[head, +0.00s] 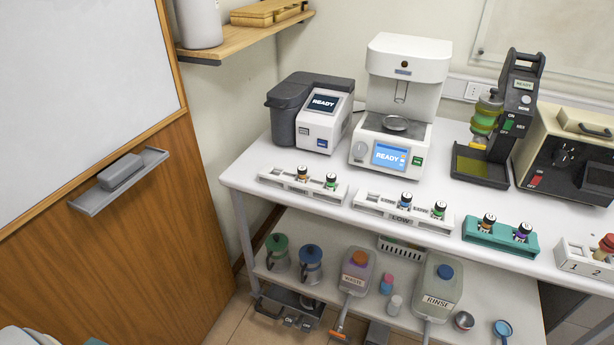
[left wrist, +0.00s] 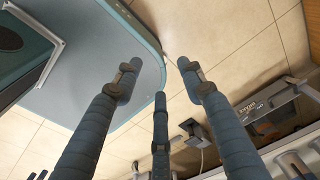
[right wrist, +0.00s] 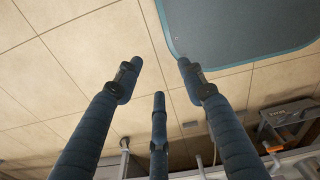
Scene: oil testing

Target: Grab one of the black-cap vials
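Black-cap vials stand in racks along the front of the white bench in the head view. One (head: 302,173) and another (head: 331,181) are in the left white rack (head: 272,176). Two more, one (head: 406,200) and one (head: 439,209), are in the white rack marked LOW (head: 375,206). A teal rack (head: 478,235) holds one (head: 487,221) and another (head: 522,232). My left gripper (left wrist: 158,72) shows in its wrist view with fingers spread, empty, over the floor. My right gripper (right wrist: 160,68) is likewise spread and empty. Neither gripper shows in the head view.
Testing machines with READY screens (head: 323,104) (head: 391,155) stand behind the racks. A numbered white rack (head: 573,260) with a red-capped item (head: 606,243) is at the right. A lower shelf (head: 335,235) carries jugs and waste and rinse containers. A wooden board stands at left.

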